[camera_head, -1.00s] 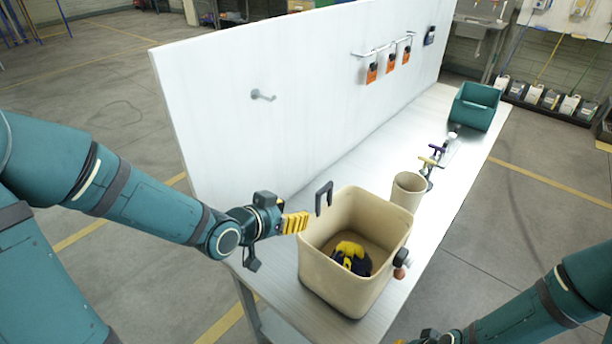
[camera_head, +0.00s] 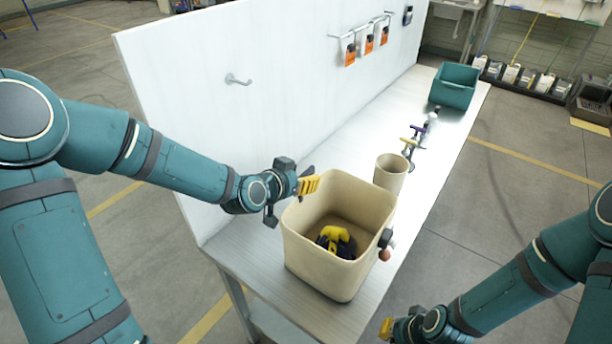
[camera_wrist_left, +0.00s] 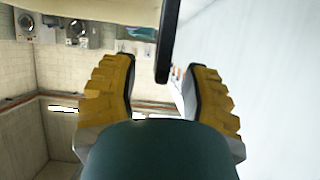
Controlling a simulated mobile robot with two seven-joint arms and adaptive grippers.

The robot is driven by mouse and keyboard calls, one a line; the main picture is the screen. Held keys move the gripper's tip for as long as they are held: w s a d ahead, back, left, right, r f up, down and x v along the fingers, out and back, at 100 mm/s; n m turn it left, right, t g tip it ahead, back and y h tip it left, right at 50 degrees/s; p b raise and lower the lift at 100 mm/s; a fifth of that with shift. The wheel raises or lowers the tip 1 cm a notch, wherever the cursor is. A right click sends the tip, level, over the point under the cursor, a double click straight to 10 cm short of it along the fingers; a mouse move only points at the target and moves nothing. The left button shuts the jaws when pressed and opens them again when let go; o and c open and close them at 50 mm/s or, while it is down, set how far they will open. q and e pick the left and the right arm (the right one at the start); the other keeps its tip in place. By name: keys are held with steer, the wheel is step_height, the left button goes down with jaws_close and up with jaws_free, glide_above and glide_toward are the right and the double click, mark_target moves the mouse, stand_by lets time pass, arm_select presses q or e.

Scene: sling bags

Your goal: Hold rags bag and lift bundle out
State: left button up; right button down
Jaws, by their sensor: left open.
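The rags bag (camera_head: 312,248) is a beige, open-topped, box-like bag standing upright on the near end of the bench. A dark and yellow bundle (camera_head: 337,240) lies inside on its floor. My left gripper (camera_head: 309,184) is at the bag's left rim, with its yellow fingers open. In the left wrist view the black handle (camera_wrist_left: 167,45) comes down between the open fingers (camera_wrist_left: 162,68), and the beige bag rim (camera_wrist_left: 100,10) crosses the top. I cannot tell whether the fingers touch the handle. My right gripper (camera_head: 387,328) is low, off the bench's front side; its opening is unclear.
A smaller beige cup-like container (camera_head: 391,172) stands just behind the bag. Hand tools (camera_head: 412,140) and a teal bin (camera_head: 454,86) are further along the bench (camera_head: 440,150). A white panel (camera_head: 220,130) with a hook (camera_head: 238,80) rises along the left side.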

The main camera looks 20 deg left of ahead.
arm_select(q)
steer(key=shift+x, duration=1.25)
jaws_close()
